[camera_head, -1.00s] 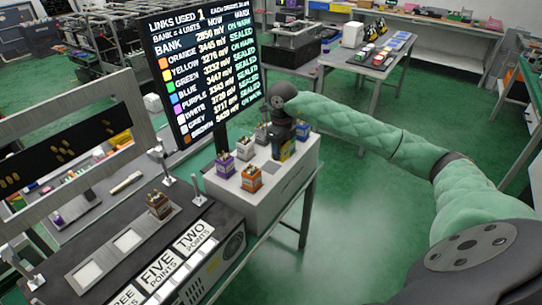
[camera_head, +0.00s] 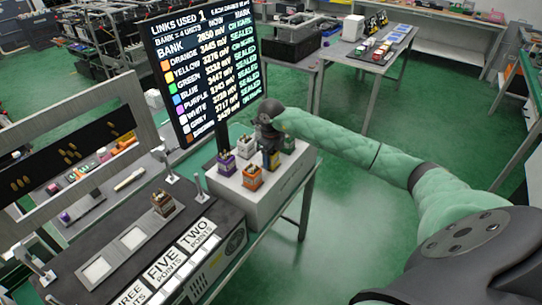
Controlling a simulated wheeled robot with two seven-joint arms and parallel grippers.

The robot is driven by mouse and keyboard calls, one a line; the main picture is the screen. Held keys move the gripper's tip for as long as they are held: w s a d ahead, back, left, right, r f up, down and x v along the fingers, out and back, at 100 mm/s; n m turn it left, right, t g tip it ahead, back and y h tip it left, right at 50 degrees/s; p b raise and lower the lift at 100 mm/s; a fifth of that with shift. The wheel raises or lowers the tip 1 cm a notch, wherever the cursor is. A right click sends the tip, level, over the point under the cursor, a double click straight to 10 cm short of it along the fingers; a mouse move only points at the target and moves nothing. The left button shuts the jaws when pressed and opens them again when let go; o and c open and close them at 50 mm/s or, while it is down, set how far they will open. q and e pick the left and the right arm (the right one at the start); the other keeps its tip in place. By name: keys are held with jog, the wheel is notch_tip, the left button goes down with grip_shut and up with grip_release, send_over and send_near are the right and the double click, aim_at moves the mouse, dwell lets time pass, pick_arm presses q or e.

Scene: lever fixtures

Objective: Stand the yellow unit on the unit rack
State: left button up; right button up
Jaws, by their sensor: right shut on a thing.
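The unit rack appears to be the pale grey box (camera_head: 285,188) at the centre, with several coloured units standing on its top. My right gripper (camera_head: 270,146) reaches in from the right over it and is shut on the yellow unit (camera_head: 272,161), a dark block with a yellow band. The unit is upright at the rack top, between the orange unit (camera_head: 252,178) and the blue unit (camera_head: 288,145). I cannot tell whether its base touches the rack. The fingertips are small and partly hidden. My left gripper is not in view.
A purple unit (camera_head: 226,164) and a white unit (camera_head: 246,147) stand close by on the rack. A tall display (camera_head: 203,70) rises behind it. A brown-banded unit (camera_head: 163,204) stands on the console at left. The floor to the right is clear.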

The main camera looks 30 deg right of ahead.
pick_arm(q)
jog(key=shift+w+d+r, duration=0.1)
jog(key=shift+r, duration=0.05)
pick_arm(e)
jog(key=shift+f, duration=0.1)
jog(key=o, duration=1.1)
jog(key=shift+c, duration=0.2)
jog(key=shift+r, duration=0.25)
jog(key=shift+r+b, duration=0.2)
jog(key=shift+b, duration=0.1)
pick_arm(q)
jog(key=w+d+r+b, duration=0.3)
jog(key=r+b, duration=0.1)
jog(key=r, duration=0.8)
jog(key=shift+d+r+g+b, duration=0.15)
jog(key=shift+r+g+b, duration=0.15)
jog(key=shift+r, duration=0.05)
pick_arm(e)
notch_tip(320, 180, up, 11)
jog(key=shift+r, duration=0.2)
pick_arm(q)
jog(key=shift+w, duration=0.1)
